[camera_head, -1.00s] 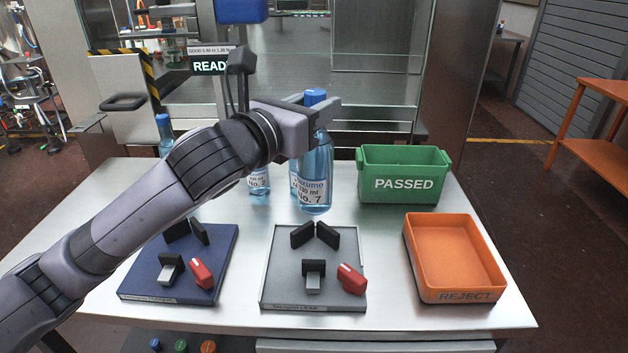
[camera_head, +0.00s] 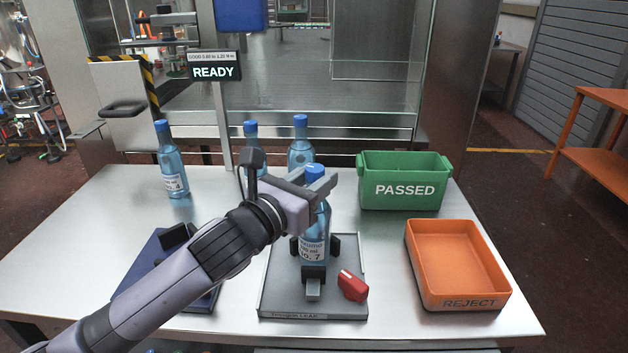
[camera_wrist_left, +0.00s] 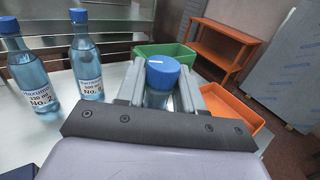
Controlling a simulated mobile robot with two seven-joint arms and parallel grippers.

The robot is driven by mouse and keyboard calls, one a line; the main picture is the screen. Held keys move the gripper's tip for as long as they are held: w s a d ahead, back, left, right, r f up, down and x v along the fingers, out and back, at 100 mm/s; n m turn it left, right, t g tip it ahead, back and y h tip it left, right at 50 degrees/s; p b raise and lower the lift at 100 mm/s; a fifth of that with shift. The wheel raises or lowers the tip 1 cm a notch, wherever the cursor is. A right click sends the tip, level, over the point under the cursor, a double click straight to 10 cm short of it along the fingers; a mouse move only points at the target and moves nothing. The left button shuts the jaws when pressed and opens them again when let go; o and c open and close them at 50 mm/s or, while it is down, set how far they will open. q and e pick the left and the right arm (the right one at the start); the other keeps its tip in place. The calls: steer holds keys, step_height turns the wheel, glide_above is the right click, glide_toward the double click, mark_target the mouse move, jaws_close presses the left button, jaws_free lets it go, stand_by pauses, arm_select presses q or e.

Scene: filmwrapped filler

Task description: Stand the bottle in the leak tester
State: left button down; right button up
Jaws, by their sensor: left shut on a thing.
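A blue bottle with a blue cap (camera_head: 314,220), its label ending in No. 7, is upright over the grey leak tester (camera_head: 275,298). Its lower part is between the black pads and behind the small front clamp (camera_head: 313,285). The clamp hides its base, so I cannot tell whether it touches the plate. My left gripper (camera_head: 316,185) is shut on the bottle near its neck. In the left wrist view the bottle's cap (camera_wrist_left: 163,70) shows between the two fingers (camera_wrist_left: 160,92). My right gripper is not in view.
A red knob (camera_head: 352,286) is at the tester's right. My arm partly covers a blue fixture (camera_head: 150,262). Several other bottles, one marked No. 4 (camera_head: 171,165), stand behind. The green PASSED bin (camera_head: 404,190) and orange REJECT tray (camera_head: 455,300) are right. A sign (camera_head: 213,72) reads READY.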

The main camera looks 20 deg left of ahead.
arm_select(q)
steer(key=shift+r, duration=0.1)
steer(key=c, duration=0.7)
jaws_free()
steer(key=shift+f, duration=0.2)
steer(key=shift+r, duration=0.2)
steer(key=shift+s+a+f, duration=0.1)
steer(key=shift+s, duration=0.25)
steer(key=b+v, duration=0.1)
steer(key=v, duration=1)
steer(key=shift+s, duration=0.15)
